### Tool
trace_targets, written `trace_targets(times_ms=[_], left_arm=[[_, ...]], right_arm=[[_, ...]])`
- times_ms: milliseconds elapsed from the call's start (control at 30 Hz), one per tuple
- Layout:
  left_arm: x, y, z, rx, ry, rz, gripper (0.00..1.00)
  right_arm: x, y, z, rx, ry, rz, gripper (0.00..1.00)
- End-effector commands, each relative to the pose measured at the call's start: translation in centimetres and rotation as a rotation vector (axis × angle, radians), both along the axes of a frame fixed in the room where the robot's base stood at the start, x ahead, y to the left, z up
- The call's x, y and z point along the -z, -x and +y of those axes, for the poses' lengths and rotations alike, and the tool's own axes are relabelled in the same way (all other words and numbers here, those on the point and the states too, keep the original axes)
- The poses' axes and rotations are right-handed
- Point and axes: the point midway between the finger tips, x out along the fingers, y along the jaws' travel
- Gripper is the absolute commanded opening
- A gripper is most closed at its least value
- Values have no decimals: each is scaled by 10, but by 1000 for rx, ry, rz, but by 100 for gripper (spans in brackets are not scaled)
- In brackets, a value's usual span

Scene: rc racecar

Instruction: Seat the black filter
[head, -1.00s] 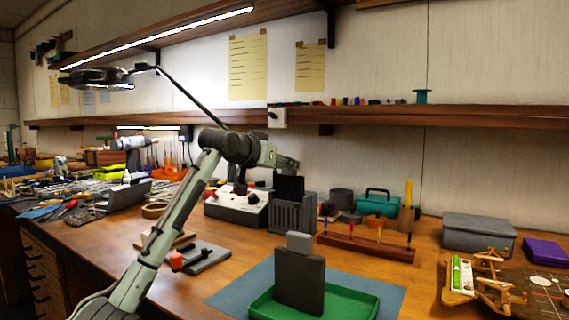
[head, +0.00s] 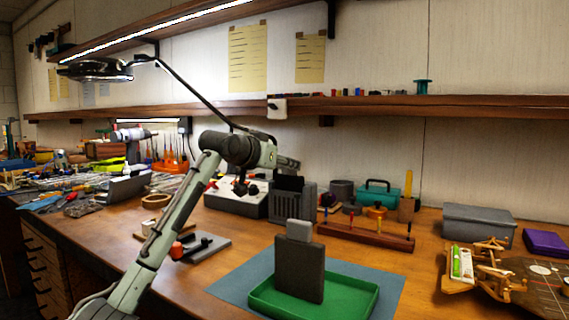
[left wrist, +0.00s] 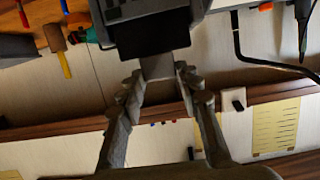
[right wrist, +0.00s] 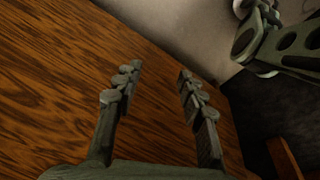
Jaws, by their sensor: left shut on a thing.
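The black filter (head: 288,184) is upright at the grey slotted housing (head: 307,206), its lower part hidden by the housing. In the left wrist view, the dark filter panel (left wrist: 150,38) carries a grey tab (left wrist: 158,66), and the housing (left wrist: 122,10) is beyond it. My left gripper (left wrist: 158,72) is shut on that tab. In the head view it is above the filter, its fingers hard to make out. Whether the filter touches the bottom of the housing is hidden. My right gripper (right wrist: 158,80) is open and empty in the right wrist view.
A dark grey panel with a lighter tab (head: 300,272) stands in a green tray (head: 352,304) on a blue mat (head: 228,287). A white-topped control box (head: 232,203) is left of the housing. A wooden rack (head: 362,240) is to its right.

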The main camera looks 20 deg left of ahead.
Motion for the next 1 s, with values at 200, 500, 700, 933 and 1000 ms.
trace_targets(times_ms=[200,500,700,933,1000], left_arm=[[6,0,0,0,0,-1,18],[14,0,0,0,0,0,18],[19,0,0,0,0,0,18],[24,0,0,0,0,0,18],[26,0,0,0,0,0,18]], right_arm=[[2,0,0,0,0,0,40],[5,0,0,0,0,0,40],[6,0,0,0,0,0,40],[8,0,0,0,0,0,40],[8,0,0,0,0,0,40]])
